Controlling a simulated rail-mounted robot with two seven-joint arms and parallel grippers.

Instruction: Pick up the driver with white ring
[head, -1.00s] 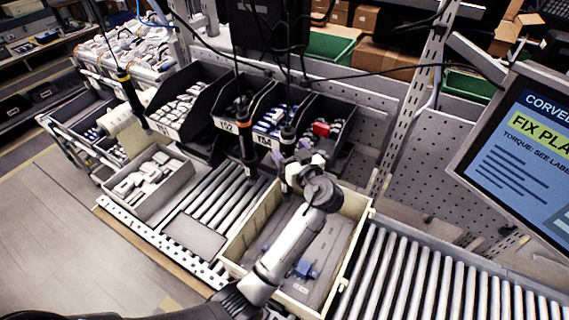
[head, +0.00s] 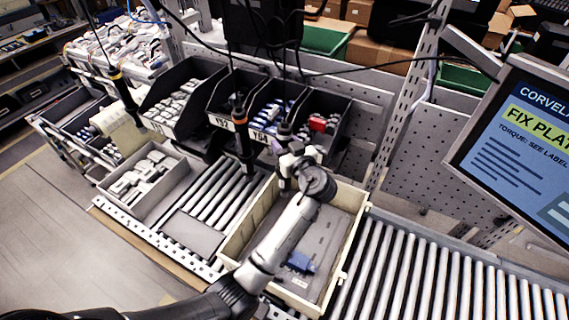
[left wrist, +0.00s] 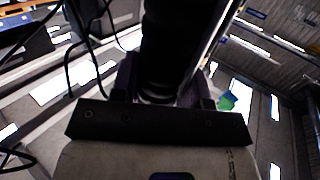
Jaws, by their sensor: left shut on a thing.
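Several dark drivers hang on cables over the bench. My left gripper (head: 287,163) is shut on the rightmost driver (head: 284,136), which hangs roughly upright in front of the bins. In the left wrist view the dark driver body (left wrist: 177,45) fills the space between the fingers. I cannot make out its ring colour clearly, and my wrist hides its lower part. The middle driver (head: 240,125) has an orange ring, and the left driver (head: 121,88) has a yellow ring; both hang free. My right gripper is not in view.
Black bins (head: 185,98) with parts stand behind the drivers. A beige tote (head: 345,235) holding a blue part (head: 300,262) lies below my left arm. Roller conveyors (head: 440,270) run on both sides. A grey tray (head: 150,180) is at left, a screen (head: 525,150) at right.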

